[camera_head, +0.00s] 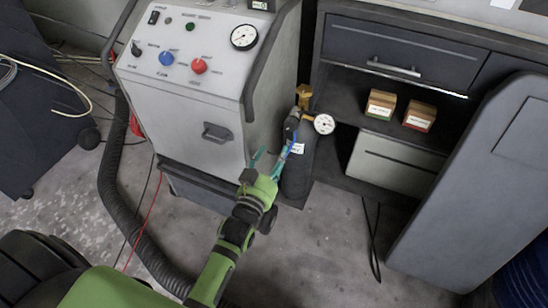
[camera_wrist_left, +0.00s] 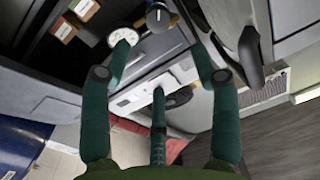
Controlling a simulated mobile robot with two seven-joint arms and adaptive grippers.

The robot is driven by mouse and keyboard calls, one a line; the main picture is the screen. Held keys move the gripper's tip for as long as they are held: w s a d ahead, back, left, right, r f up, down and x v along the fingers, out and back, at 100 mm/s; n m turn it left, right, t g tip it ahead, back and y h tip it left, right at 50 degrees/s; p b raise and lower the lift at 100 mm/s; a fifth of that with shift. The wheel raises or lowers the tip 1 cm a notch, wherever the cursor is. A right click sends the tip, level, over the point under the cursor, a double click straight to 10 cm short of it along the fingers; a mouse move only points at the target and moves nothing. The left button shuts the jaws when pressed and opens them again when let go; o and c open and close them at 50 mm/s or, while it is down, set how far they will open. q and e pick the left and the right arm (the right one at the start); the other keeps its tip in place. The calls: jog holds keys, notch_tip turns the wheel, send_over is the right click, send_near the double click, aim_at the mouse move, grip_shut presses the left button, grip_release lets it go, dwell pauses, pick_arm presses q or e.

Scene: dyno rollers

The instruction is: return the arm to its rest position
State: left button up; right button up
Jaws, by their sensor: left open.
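My left arm comes in from the lower left of the head view, and its gripper (camera_head: 272,158) reaches up toward the gap between a grey machine and a dark gas cylinder. In the left wrist view the teal fingers of my left gripper (camera_wrist_left: 160,70) are spread apart, with nothing held between them. A gauge (camera_head: 324,124) with a brass fitting sits on top of the dark cylinder (camera_head: 297,170), just right of and beyond the fingers. The gauge also shows in the left wrist view (camera_wrist_left: 122,37). My right gripper is in neither view.
The grey machine (camera_head: 190,125) with knobs and a dial stands close on the left. A dark cabinet (camera_head: 400,50) holds small boxes (camera_head: 380,105) on its shelf. A grey panel (camera_head: 490,190) stands at right. A black hose (camera_head: 112,190) runs down beside the machine. Floor (camera_head: 320,245) is open in front.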

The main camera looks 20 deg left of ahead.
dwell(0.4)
